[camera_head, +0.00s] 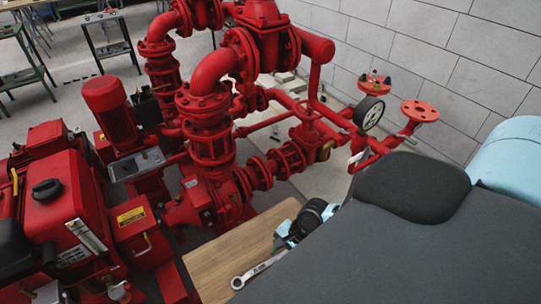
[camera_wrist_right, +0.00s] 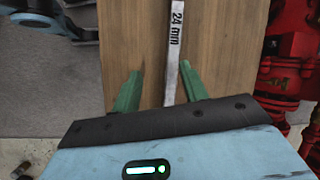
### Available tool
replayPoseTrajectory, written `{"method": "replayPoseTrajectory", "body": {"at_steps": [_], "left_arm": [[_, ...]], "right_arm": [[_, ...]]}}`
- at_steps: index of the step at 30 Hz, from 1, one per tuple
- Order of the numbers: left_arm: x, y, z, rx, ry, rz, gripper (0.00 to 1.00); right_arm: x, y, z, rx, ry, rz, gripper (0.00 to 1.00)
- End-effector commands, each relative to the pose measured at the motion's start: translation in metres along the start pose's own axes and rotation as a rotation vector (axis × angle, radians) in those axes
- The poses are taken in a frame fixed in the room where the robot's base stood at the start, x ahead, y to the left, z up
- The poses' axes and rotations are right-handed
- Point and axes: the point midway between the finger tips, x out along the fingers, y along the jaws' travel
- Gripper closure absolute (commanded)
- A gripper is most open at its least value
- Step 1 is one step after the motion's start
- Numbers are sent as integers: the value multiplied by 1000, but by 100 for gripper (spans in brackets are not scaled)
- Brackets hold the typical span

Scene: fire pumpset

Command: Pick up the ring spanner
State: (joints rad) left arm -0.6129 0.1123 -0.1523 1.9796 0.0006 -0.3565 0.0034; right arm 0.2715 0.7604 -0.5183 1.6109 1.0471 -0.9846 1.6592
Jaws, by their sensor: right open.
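The ring spanner (camera_head: 258,270) lies on a wooden board (camera_head: 225,262) in the head view, its ring end toward the lower left. The rest of it is hidden behind my dark arm. In the right wrist view the spanner's flat metal shank (camera_wrist_right: 174,65), marked "24 mm", runs from the top edge down between the green fingers. My right gripper (camera_wrist_right: 160,85) is open, with one finger on each side of the shank and visible gaps to both. Its height above the board is hard to tell. My left gripper is not in view.
Red pump pipework (camera_head: 215,130) with a pressure gauge (camera_head: 369,113) stands behind the board. A red engine unit (camera_head: 70,205) is at the left. A grey block wall (camera_head: 420,60) closes off the back right. Red parts (camera_wrist_right: 290,60) stand close beside the board in the wrist view.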

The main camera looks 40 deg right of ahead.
Motion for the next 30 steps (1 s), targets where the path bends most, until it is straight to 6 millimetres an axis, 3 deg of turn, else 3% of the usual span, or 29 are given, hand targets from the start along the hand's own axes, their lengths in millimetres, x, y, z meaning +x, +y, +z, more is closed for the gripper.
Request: {"method": "replayPoseTrajectory", "body": {"at_steps": [3,11,30], "left_arm": [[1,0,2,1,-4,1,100],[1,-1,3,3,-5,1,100],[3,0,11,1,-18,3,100]], "right_arm": [[-21,-14,-22,184,10,49,56],[-38,-22,-33,336,11,84,56],[0,-18,-31,334,9,84,56]]}}
